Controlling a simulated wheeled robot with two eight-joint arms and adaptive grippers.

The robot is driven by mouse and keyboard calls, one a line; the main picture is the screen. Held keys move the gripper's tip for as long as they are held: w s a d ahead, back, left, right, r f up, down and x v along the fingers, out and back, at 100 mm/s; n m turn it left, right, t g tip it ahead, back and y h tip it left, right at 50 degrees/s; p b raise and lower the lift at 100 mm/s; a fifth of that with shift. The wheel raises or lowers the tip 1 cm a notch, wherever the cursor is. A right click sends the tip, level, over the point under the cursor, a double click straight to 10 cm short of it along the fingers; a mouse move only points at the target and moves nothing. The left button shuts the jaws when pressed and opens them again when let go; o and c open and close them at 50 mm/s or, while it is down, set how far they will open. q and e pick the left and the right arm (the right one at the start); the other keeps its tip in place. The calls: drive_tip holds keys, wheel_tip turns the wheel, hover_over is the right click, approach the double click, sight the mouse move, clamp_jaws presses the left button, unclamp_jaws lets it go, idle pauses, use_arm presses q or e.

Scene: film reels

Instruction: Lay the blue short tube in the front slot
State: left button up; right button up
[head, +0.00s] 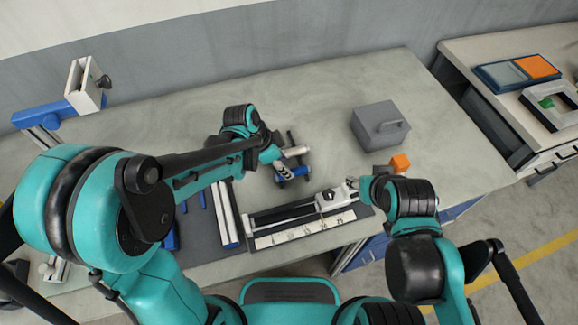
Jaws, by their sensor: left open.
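My left gripper (294,160) is open above the middle of the table, its dark fingers pointing to the right. A small blue piece (285,173) shows at its fingers, with a pale cylindrical part beside it. I cannot tell whether the blue piece is the short tube or whether the fingers touch it. Several blue tubes (202,200) lie on a dark mat (205,235), partly hidden by my left arm. I cannot make out which place is the front slot. My right arm reaches to a white slider block (337,196); its gripper's fingers cannot be made out.
A long fixture with a ruled strip (305,228) lies at the table's front edge, beside pale tubes (226,215). The table's back middle is clear.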

use_arm(q)
drive_tip(key=w+p+v, duration=0.1)
drive_tip(key=p+v, duration=0.1)
drive_tip(key=v, duration=0.6)
drive_tip(key=s+a+r+n+t+y, duration=0.2)
drive_tip(key=s+a+r+n+t, duration=0.1)
drive_tip(key=s+a+n, duration=0.2)
drive_tip(key=s+a+r+n+t+y, duration=0.2)
drive_tip(key=s+a+r+n, duration=0.1)
drive_tip(key=s+a+n, duration=0.3)
drive_tip(key=a+n, duration=0.2)
drive_tip(key=n, duration=0.1)
drive_tip(key=shift+s+t, duration=0.25)
drive_tip(key=shift+t, duration=0.15)
drive_tip(key=shift+f, duration=0.1)
